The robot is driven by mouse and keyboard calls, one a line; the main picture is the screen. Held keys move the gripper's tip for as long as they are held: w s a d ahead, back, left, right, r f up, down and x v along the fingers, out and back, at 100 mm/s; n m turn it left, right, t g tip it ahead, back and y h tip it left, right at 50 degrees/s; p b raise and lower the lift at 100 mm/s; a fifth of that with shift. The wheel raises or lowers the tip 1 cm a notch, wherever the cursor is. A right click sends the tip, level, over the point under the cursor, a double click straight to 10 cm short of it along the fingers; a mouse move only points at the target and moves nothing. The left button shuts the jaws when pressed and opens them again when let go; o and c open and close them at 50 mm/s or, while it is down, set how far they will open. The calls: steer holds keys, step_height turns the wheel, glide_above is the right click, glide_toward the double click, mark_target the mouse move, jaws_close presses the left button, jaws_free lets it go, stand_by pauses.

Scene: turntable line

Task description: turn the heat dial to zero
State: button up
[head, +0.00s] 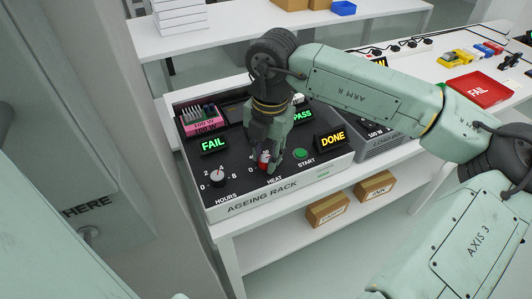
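The ageing rack (240,199) is a white box with a dark top on the bench. My gripper (266,166) points down at the HEAT position, just above the HEAT label (275,181). A small red and white part, likely the heat dial (264,158), shows at the fingertips. The fingers hide most of the dial and its scale; only a 0 shows at its left. I cannot tell where the dial points or whether the fingers grip it.
The HOURS dial (217,180) stands to the left, the green START button (300,154) to the right. Lit FAIL (213,145), PASS (302,115) and DONE (332,139) signs stand close by. A load box (378,140) adjoins at right. Cardboard boxes (328,210) sit on the lower shelf.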

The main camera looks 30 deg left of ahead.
jaws_close()
